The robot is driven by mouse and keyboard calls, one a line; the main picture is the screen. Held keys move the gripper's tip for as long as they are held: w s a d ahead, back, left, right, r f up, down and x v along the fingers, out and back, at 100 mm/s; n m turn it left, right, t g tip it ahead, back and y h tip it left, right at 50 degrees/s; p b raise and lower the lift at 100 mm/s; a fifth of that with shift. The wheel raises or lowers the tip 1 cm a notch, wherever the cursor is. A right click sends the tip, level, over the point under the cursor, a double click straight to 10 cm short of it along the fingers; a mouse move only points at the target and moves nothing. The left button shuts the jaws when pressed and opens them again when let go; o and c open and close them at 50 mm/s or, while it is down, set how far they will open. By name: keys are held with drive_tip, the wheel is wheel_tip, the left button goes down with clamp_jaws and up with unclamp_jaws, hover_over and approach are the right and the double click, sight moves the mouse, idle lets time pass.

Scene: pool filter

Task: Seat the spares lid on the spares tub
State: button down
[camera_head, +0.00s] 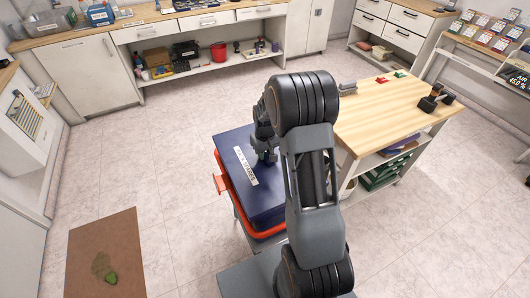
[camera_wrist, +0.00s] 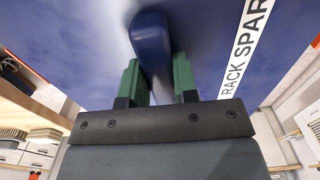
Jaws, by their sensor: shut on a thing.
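The spares lid (camera_head: 240,152) is a dark blue slab with a white label strip reading "RACK SPARES". In the wrist view its blue surface (camera_wrist: 85,40) fills the upper part, with a rounded blue handle (camera_wrist: 152,45). My gripper (camera_head: 265,157) is over the lid; in the wrist view its green fingers (camera_wrist: 157,82) are shut on this handle from both sides. An orange-red rim (camera_head: 222,185) with a side tab runs around and below the blue body, seemingly the spares tub's. My arm hides the right side. I cannot tell whether lid and tub touch all round.
A wooden-topped workbench (camera_head: 385,112) with small tools and lower shelves stands to the right. A long counter with cabinets (camera_head: 85,72) lines the back wall. A brown mat (camera_head: 105,245) with a green item lies front left. The tiled floor between is clear.

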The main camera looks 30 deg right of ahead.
drive_tip(key=shift+f+b, duration=0.45)
drive_tip(key=shift+f, duration=0.15)
idle(0.4)
drive_tip(key=c, duration=0.8)
unclamp_jaws()
drive_tip(key=shift+r, duration=0.1)
wheel_tip(320, 180, up, 14)
drive_tip(key=shift+f, duration=0.2)
